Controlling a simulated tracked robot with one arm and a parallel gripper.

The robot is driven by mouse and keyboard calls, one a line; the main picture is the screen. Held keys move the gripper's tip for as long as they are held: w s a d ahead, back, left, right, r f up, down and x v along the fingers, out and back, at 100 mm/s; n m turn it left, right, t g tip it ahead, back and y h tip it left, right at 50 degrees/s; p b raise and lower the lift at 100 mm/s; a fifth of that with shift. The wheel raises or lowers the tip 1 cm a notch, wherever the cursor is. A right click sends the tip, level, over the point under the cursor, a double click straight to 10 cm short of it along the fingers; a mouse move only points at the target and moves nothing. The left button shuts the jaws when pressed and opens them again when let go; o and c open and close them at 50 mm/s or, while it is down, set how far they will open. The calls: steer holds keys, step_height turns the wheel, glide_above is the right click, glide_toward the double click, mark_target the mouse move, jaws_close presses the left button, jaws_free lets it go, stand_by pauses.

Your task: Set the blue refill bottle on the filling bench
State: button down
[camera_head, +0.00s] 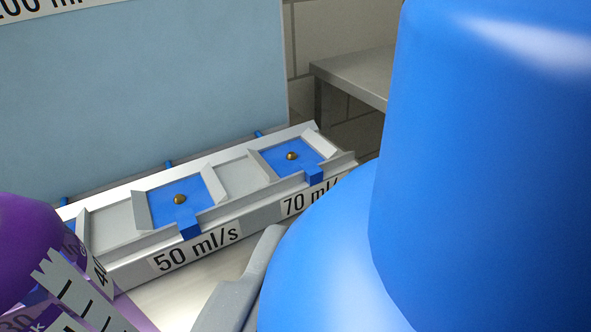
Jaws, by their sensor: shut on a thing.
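The blue refill bottle (480,160) fills the right side of the view, very close to the camera. Its rounded shoulder and wide upper part show; its base is out of view. A grey finger of my gripper (240,290) shows at the bottle's left side, and my gripper is shut on the bottle. The other finger is hidden. The filling bench (222,222) lies beyond, to the left of the bottle. It has blue recessed pads with brass knobs, labelled 50 ml/s (180,200) and 70 ml/s (290,157). Both of these pads are empty.
A purple container (25,245) with a pale graduated scale (75,295) stands at the lower left, in front of the bench's left end. A large light-blue panel (140,95) rises behind the bench. A grey metal table (355,72) stands at the back by the tiled wall.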

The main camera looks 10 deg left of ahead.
steer(key=w+a+f+b, duration=0.1)
steer(key=w+a+f, duration=0.1)
steer(key=w, duration=0.5)
steer(key=w+a+f, duration=0.2)
steer(key=w, duration=0.5)
steer(key=shift+f+b, duration=0.3)
steer(key=shift+b, duration=0.05)
steer(key=shift+f, duration=0.1)
steer(key=shift+c, duration=0.8)
jaws_free()
steer(key=shift+s, duration=0.1)
steer(key=p+v, duration=0.1)
steer(key=v, duration=1.1)
steer(key=shift+p, duration=0.4)
